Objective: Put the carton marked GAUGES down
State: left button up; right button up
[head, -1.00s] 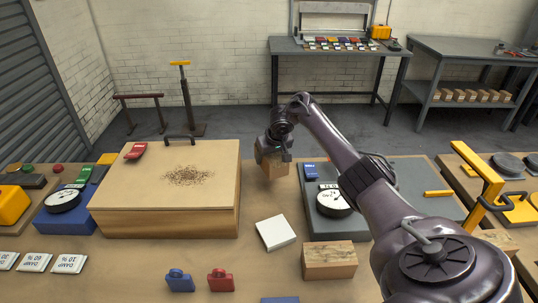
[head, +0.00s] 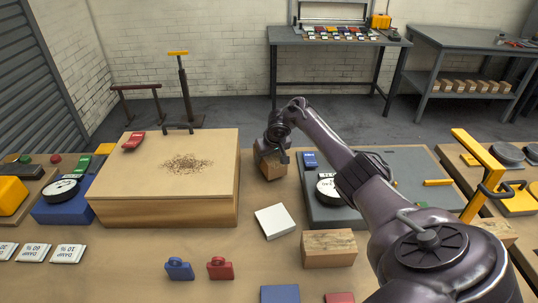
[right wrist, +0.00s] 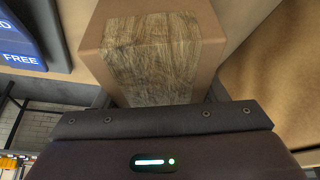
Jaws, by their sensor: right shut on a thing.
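My right gripper (head: 272,148) is shut on a small brown carton (head: 271,167) between the big wooden box and the grey panel. In the right wrist view the carton (right wrist: 160,50) shows a wood-grain tape strip and sits square in the jaws. Its GAUGES marking is not visible. It is at or just above the bench top; I cannot tell if it touches. A second carton (head: 329,249) lies nearer on the bench, with no readable mark. My left gripper is not in view.
The wooden box (head: 165,205) stands left of the held carton. The grey panel (head: 405,170) with a dial gauge (head: 327,190) is on the right. A white block (head: 275,221) lies in front. Red (head: 220,268) and blue (head: 179,269) tags lie nearer, with bare bench around them.

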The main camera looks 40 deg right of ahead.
aim_at(273, 155)
dwell(0.4)
jog(key=shift+f, duration=0.65)
jog(key=shift+f, duration=0.15)
jog(key=o, duration=1.5)
jog(key=shift+s+f, duration=0.1)
jog(key=shift+f, duration=0.05)
jog(key=v, duration=0.8)
jog(key=shift+p, duration=0.35)
